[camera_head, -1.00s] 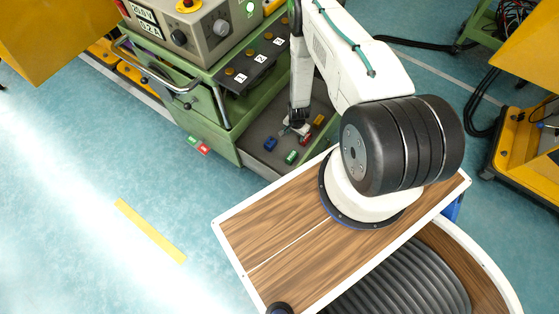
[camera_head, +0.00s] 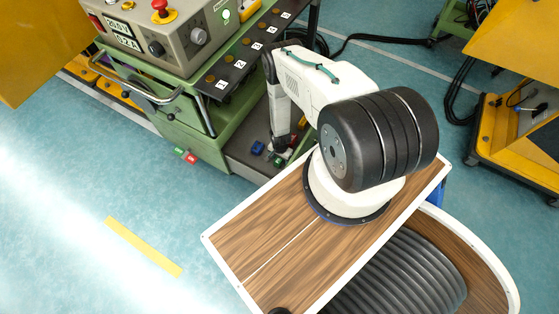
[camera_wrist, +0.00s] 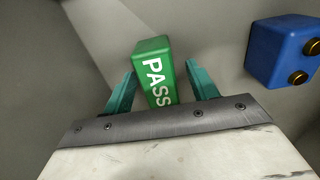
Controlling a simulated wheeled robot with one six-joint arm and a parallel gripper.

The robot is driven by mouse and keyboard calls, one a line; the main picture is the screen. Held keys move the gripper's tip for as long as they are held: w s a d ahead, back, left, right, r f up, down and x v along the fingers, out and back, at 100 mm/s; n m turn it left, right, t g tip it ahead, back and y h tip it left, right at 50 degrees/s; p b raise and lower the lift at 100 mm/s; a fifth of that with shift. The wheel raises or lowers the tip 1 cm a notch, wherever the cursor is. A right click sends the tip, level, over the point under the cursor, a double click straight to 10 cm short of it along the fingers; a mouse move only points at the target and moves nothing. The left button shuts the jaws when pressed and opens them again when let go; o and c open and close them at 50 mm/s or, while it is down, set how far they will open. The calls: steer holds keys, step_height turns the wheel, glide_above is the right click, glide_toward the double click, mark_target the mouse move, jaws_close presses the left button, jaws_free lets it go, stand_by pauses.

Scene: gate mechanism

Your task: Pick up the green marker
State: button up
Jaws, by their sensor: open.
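The green marker, a block with white PASS lettering (camera_wrist: 153,68), lies on a grey surface in the wrist view. My gripper (camera_wrist: 160,72) is open, with one teal finger on each side of the marker. A narrow gap shows beside the right finger; the left finger is close to the marker, and I cannot tell if it touches. The marker's near end is hidden behind the gripper's edge. In the head view my gripper (camera_head: 281,152) is low over the cart's lower tray (camera_head: 240,146), and the arm mostly hides the marker there.
A blue block (camera_wrist: 284,50) with brass studs is to the right; it also shows in the head view (camera_head: 258,147). The green cart (camera_head: 180,125) carries a control box (camera_head: 185,30) and a numbered dark shelf (camera_head: 240,60). Green and red pads (camera_head: 185,155) lie beside the cart.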

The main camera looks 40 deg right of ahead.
steer(key=shift+c, duration=0.4)
steer(key=c, duration=1)
steer(key=shift+r, duration=0.1)
step_height(320, 180, up, 30)
stand_by(0.7)
